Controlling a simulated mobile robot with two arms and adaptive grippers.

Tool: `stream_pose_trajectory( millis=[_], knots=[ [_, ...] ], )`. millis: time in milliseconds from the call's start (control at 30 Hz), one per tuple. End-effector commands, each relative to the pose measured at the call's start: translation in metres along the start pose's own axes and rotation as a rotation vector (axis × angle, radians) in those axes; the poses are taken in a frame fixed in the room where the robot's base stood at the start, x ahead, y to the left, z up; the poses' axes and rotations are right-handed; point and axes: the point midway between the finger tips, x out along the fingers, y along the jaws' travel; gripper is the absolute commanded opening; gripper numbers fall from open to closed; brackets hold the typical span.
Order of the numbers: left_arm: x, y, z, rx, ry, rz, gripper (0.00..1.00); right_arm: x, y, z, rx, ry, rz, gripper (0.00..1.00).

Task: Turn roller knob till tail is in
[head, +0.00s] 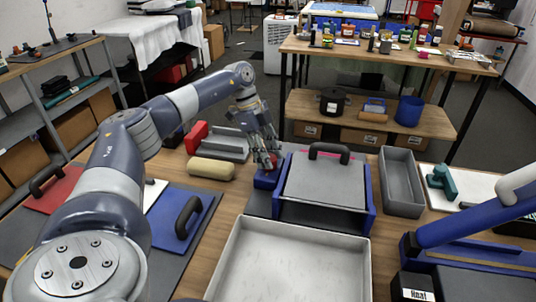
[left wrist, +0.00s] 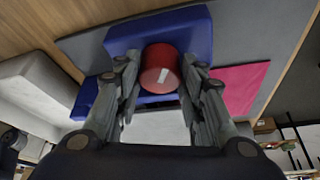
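The roller machine (head: 371,190) is a blue-sided unit with a grey top plate and a black handle. Its roller knob (left wrist: 160,68) is a red cylinder with a white mark, in front of a blue housing (left wrist: 190,35). A pink sheet (left wrist: 245,85), perhaps the film, lies right of the housing in the left wrist view; a pink strip (head: 345,158) shows behind the handle in the head view. My left gripper (head: 268,160) is at the machine's left side. Its fingers (left wrist: 160,85) stand apart on both sides of the knob, with narrow gaps seeming to remain. My right gripper is out of view.
A large pale tray (head: 230,262) lies in front of the machine, and a grey bin (head: 402,182) stands to its right. A tan roll (head: 211,168) and a red block (head: 196,137) are left of my gripper. A blue handled board (head: 200,222) is beside my arm.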

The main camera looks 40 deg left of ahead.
Motion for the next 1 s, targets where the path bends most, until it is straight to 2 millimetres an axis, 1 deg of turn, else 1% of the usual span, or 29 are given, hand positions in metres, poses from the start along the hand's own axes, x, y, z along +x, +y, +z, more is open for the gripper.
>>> stream_pose_trajectory(
  millis=[267,467,667,800,1000],
  knots=[
    [0.0,0.0,0.0,0.008,0.0,0.006,0.12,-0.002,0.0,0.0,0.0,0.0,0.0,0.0],
    [-0.002,-0.001,-0.002,0.066,0.0,0.031,0.12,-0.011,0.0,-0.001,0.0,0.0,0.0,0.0],
    [-0.003,-0.002,-0.003,0.191,0.001,0.085,0.12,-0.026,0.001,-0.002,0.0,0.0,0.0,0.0],
    [-0.002,-0.002,-0.003,0.308,0.002,0.133,0.12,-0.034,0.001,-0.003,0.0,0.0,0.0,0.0],
    [0.0,-0.004,-0.003,0.485,0.002,0.204,0.12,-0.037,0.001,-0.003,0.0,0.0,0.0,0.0]
  ],
)
